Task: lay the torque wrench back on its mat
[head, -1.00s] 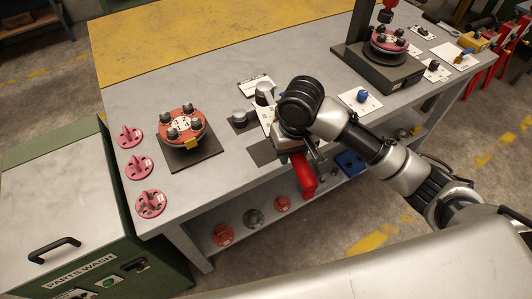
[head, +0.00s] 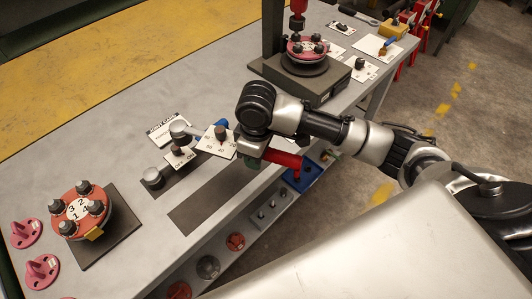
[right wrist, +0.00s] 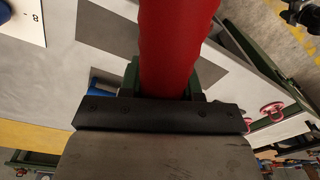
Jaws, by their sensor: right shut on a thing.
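My right gripper (head: 258,158) is over the front edge of the workbench, with its fingertips partly hidden by my own wrist. It is shut on the red handle of the torque wrench (head: 287,160). In the right wrist view the red handle (right wrist: 178,45) runs up between the jaws; the rest of the wrench is hidden or cannot be made out. A bare dark mat (head: 200,205) lies on the bench to the left of the gripper, near the front edge. My left gripper is not in view.
A red numbered flange (head: 80,210) stands on a dark plate at left. Label cards (head: 217,142) and a grey knobbed fixture (head: 152,178) lie behind the mat. A press stand (head: 305,75) is at back right. A blue tray (head: 302,173) sits below the bench edge.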

